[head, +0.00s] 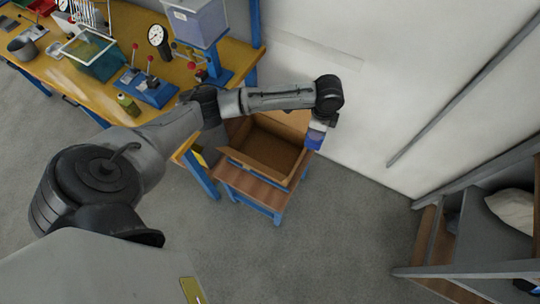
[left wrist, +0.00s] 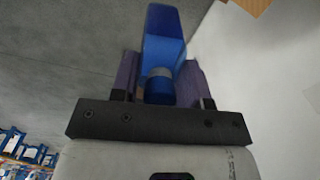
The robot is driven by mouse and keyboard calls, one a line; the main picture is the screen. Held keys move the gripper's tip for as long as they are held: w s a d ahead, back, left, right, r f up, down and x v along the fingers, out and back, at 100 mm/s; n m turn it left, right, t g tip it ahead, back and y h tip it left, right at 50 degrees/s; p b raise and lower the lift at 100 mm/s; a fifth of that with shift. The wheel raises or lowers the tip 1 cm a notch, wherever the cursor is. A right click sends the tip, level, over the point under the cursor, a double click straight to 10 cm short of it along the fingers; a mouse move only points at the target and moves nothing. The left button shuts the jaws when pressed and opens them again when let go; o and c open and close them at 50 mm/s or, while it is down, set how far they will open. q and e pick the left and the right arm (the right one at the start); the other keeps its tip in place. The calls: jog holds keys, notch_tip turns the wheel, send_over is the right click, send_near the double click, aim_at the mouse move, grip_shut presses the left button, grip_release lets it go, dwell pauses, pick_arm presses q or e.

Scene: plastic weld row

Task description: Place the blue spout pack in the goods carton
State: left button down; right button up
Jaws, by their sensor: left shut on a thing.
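The blue spout pack (left wrist: 164,40) is between the two dark fingers of my left gripper (left wrist: 158,72) in the left wrist view, its round cap end toward the palm. In the head view my left gripper (head: 319,127) hangs from the arm at the right side of the goods carton, with the blue pack (head: 315,138) just visible below the wrist. The goods carton (head: 290,177) is an open brown box, and the part of its inside that shows looks empty. My arm hides some of its far side. My right gripper is not in view.
The carton stands on a small wooden stand (head: 237,179) with blue legs. A yellow workbench (head: 110,97) with a green bin (head: 92,55), gauge and lever tools is at upper left. A white wall is behind, a shelf (head: 490,235) at right. Floor right of the stand is clear.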

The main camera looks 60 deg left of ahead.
pick_arm(q)
jog(key=s+a+f+m+b, duration=0.3)
jog(key=s+a+f, duration=0.2)
jog(key=a+f, duration=0.45)
jog(key=s+a+f+m+b, duration=0.3)
jog(key=s+a+f, duration=0.25)
jog(key=f, duration=0.65)
notch_tip(320, 180, down, 10)
jog(key=b, duration=0.3)
jog(key=shift+a, duration=0.3)
jog(key=shift+a+b, duration=0.1)
jog(key=shift+b, duration=0.25)
jog(key=c, duration=0.9)
grip_release()
jog(key=shift+o, duration=1.4)
